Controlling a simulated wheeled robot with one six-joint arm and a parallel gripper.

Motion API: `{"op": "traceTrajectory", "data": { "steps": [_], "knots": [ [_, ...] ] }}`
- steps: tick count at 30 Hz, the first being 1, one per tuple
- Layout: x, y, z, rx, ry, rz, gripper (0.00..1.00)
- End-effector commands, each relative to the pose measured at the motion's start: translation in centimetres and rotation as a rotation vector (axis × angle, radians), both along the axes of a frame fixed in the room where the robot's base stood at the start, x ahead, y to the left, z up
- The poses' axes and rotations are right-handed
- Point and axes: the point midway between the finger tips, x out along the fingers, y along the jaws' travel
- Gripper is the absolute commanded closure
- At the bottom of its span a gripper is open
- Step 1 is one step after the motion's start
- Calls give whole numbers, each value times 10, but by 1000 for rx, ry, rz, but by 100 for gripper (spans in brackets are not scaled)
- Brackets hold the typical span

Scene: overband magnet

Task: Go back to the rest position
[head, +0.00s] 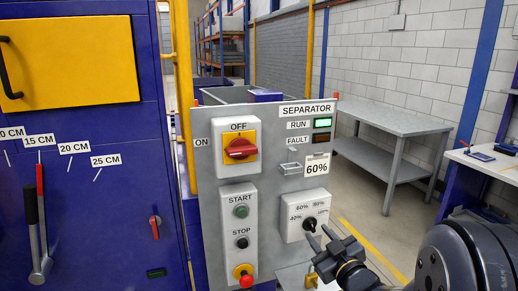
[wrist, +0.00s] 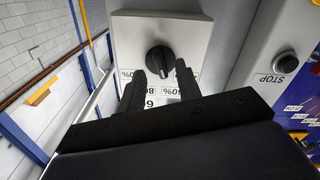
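My gripper (head: 320,236) is in front of the lower right of the SEPARATOR panel (head: 284,189). Its two fingers stand apart with nothing between them, as the wrist view also shows (wrist: 171,68). The black selector knob (head: 310,223) sits on a white box with percent marks. In the wrist view the knob (wrist: 160,60) lies just beyond the fingertips, and whether they touch it I cannot tell. The knob's exact setting is not clear. A card (head: 317,167) reads 60%. The RUN lamp (head: 322,123) is green and the FAULT lamp (head: 321,138) is dark.
The red switch (head: 240,149) and the START and STOP box (head: 241,234) are left of the knob. A blue cabinet (head: 120,200) with levers stands at the left. A grey table (head: 395,121) stands behind, and a workbench (head: 490,164) at the right. Floor shows between them.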

Motion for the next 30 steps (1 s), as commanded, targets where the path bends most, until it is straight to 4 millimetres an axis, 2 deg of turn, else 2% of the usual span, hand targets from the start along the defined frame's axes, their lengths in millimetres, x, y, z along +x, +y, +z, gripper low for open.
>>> {"op": "traceTrajectory", "data": {
  "steps": [3, 7, 21, 26, 30],
  "knots": [
    [16, 6, 0, 1, 0, 2, 67],
    [25, 9, 0, 1, 0, 1, 67],
    [23, 8, 0, -17, -6, 0, 67],
    [12, 3, 0, 0, -1, -3, 67],
    [-11, -5, 0, 0, -1, -5, 67]
  ]
}}
